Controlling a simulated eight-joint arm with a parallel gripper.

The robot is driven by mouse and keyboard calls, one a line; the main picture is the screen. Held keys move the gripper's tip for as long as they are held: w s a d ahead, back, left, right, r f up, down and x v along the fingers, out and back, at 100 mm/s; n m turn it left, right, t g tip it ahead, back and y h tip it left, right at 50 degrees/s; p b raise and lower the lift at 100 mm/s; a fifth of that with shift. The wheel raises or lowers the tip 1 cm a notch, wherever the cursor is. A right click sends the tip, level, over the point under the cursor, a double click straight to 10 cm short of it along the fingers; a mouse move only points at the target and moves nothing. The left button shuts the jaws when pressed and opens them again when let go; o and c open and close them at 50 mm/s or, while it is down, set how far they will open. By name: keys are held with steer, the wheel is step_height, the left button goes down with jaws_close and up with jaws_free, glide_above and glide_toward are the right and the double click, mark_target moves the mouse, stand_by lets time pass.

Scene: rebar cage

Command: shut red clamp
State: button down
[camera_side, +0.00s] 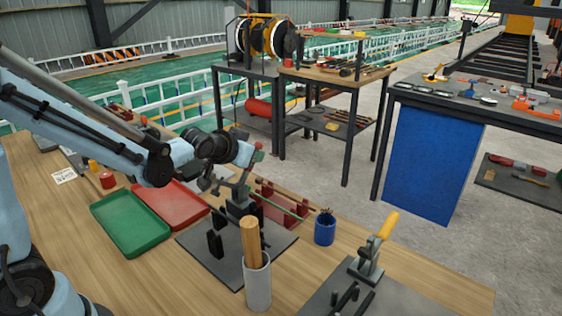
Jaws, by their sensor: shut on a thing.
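The red clamp (240,196) stands on a dark plate (195,241) on the wooden table, its lever raised and leaning slightly right. Its red handle (257,155) is at the top of the lever. My gripper (247,156) comes in from the left and is shut on this handle. The fingers are small here and partly merge with the handle. A green rod (283,204) runs beside the clamp, over a dark red bracket (270,216).
A yellow-handled clamp (382,235) stands at the right. Green (130,223) and red (170,207) trays lie left, below my arm. Bare tabletop shows at front left.

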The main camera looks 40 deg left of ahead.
steer(key=shift+s+r+n+t, duration=0.15)
steer(key=shift+s+r+t, duration=0.15)
steer(key=shift+s+t, duration=0.7)
steer(key=shift+s+r+n+t, duration=0.2)
steer(key=shift+s+t, duration=0.45)
steer(key=shift+t, duration=0.65)
steer(key=shift+s+r+y, duration=0.1)
steer(key=shift+s+y, duration=0.05)
steer(key=shift+y, duration=0.15)
steer(key=c, duration=1)
jaws_free()
steer(key=shift+o, duration=0.2)
steer(key=shift+r, duration=0.15)
steer(key=s+d+r, duration=0.4)
steer(key=d+r, duration=0.6)
steer(key=shift+s+d+r, duration=0.3)
steer(key=shift+d+r, duration=0.05)
steer(key=shift+d, duration=0.05)
